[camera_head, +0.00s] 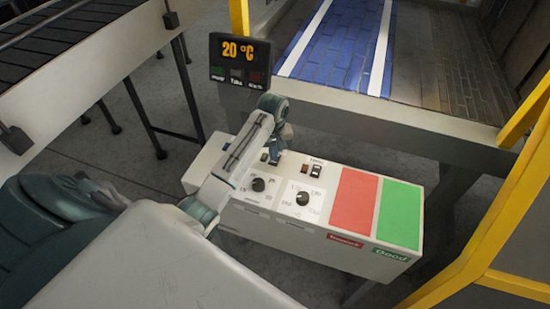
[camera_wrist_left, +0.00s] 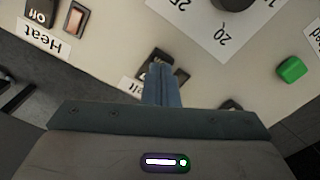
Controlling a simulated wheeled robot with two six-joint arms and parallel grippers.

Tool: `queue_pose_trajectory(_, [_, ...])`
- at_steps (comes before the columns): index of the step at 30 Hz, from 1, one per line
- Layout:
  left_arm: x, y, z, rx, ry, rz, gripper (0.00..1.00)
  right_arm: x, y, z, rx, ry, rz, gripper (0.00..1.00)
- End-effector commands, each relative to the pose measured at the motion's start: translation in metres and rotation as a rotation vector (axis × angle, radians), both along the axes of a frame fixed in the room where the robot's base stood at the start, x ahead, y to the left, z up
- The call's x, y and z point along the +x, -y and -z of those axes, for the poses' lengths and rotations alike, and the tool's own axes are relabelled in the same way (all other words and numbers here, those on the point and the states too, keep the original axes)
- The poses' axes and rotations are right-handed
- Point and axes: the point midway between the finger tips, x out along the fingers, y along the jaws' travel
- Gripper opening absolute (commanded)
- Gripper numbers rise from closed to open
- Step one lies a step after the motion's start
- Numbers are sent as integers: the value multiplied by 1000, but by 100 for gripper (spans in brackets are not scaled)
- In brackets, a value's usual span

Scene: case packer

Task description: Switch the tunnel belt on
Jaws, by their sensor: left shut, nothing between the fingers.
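The control box (camera_head: 237,219) is a long pale panel with dials, small switches and coloured pads. My left gripper (camera_head: 281,133) is over its back left part, shut and empty, fingers pointing down. In the left wrist view the shut fingertips (camera_wrist_left: 161,68) are at a dark rocker switch (camera_wrist_left: 155,60) and partly cover it; I cannot tell whether they touch. A partly hidden white label (camera_wrist_left: 131,87) beside the switch seems to end in "lt". The switch's position is not clear. My right gripper is not in view.
A switch labelled Heat (camera_wrist_left: 77,17) and a green button (camera_wrist_left: 291,70) are near the fingers. The box carries a red pad (camera_head: 353,202) and a green pad (camera_head: 399,213). A display (camera_head: 240,60) reads 20 °C. A blue belt (camera_head: 335,45) lies behind; yellow posts (camera_head: 497,220) stand right.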

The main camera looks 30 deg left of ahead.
Motion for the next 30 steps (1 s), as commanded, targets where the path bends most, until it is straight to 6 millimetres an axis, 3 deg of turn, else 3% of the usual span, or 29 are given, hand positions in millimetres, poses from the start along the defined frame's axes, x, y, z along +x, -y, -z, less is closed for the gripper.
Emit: queue_pose_trajectory(30, [0, 0, 12, 0, 0, 0, 0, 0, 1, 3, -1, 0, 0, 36])
